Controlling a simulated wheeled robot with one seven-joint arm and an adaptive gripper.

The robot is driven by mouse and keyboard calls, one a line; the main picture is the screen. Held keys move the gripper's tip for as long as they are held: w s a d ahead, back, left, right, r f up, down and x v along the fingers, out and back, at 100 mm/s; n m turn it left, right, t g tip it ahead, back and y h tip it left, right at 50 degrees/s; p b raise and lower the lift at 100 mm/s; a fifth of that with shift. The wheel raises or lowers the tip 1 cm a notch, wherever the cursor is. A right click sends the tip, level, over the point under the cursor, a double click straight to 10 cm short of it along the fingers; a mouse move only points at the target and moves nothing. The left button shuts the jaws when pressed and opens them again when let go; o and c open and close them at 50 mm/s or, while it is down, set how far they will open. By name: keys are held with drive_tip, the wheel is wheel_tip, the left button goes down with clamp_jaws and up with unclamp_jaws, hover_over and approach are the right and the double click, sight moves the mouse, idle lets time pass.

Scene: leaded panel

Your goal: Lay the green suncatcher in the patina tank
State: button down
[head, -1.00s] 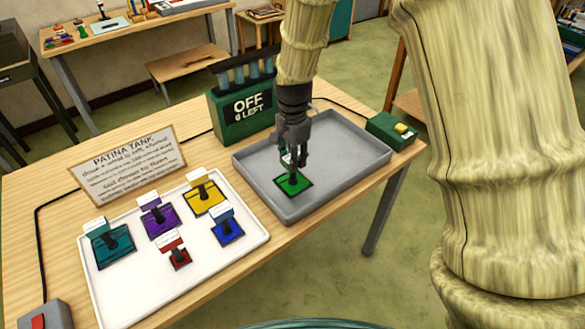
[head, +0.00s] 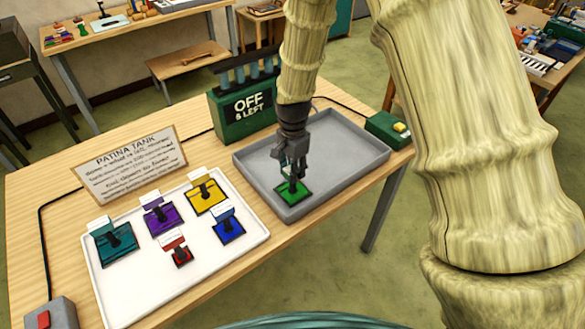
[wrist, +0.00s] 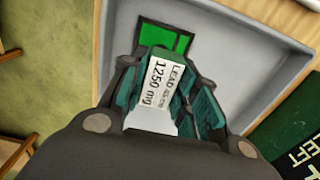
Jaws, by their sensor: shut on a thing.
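The green suncatcher (head: 293,191) is a small dark-edged square with a white tag, at the left front part of the grey patina tank (head: 345,147). My gripper (head: 289,170) points down over it and is shut on its upright part. In the wrist view the green suncatcher (wrist: 165,38) shows beyond the fingers (wrist: 165,95), with its tag reading "LEAD 1250 mg" between them. The tank's grey floor lies around the panel. I cannot tell whether the panel touches the floor.
A white tray (head: 135,291) holds several other suncatchers, teal, purple, yellow, blue and red. A sign reading "PATINA TANK" (head: 128,163) stands behind it.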

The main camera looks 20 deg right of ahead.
drive_tip(key=c, duration=1.1)
unclamp_jaws()
drive_tip(key=shift+r, duration=0.1)
wheel_tip(320, 180, up, 12)
drive_tip(key=b, duration=0.4)
